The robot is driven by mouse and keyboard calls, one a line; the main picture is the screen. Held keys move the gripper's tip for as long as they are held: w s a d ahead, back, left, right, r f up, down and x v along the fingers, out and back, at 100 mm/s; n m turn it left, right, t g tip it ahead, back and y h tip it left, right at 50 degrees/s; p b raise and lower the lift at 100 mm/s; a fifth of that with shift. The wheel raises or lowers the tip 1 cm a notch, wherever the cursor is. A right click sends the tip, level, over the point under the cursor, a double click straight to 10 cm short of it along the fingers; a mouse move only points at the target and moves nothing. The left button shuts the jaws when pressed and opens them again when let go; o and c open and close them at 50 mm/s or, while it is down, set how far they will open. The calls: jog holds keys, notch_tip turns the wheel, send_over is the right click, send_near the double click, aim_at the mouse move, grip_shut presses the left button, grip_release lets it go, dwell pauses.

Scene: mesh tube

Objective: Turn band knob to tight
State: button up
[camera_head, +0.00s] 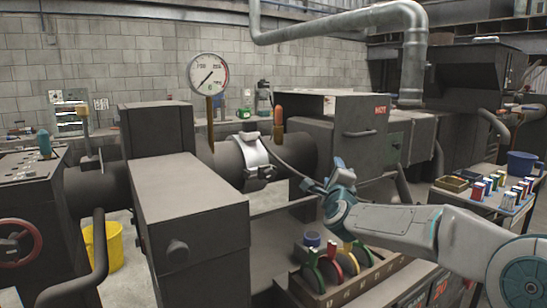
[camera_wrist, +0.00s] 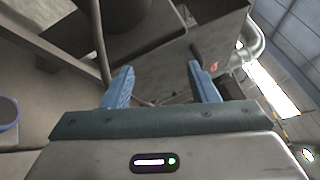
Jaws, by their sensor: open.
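A silver metal band (camera_head: 252,163) is clamped around the dark horizontal tube (camera_head: 228,161) at the centre of the head view. A small dark fitting sits on the band's front, but I cannot tell whether it is the band knob or which way it is turned. My gripper (camera_head: 314,186) is to the right of the band and apart from it, near a thin dark bar that slopes down from the tube. In the wrist view my gripper (camera_wrist: 160,78) has its two blue fingers spread, with nothing held between them. The band is not clearly seen there.
A round gauge (camera_head: 208,74) stands above the tube. A dark box with a HOT label (camera_head: 340,125) is behind my arm. Below it, a tray (camera_head: 365,283) holds coloured rings. A side table with small coloured items and a blue mug (camera_head: 522,164) is at right.

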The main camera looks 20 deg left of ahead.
jog(key=s+a+r+n+g+y+p, duration=0.1)
jog(key=s+a+n+y+p, duration=0.2)
jog(key=n, duration=0.5)
jog(key=s+a+n+g+y+p, duration=0.1)
jog(key=n+y+p, duration=0.25)
jog(key=n, duration=0.45)
jog(key=n+g+y+p, duration=0.3)
jog(key=n+g+p, duration=0.2)
jog(key=n, duration=0.7)
send_near(271, 176)
jog(key=p+x, duration=0.2)
jog(key=x, duration=0.6)
jog(key=shift+w+a, duration=0.25)
jog(key=shift+m, duration=0.3)
jog(key=c, duration=1)
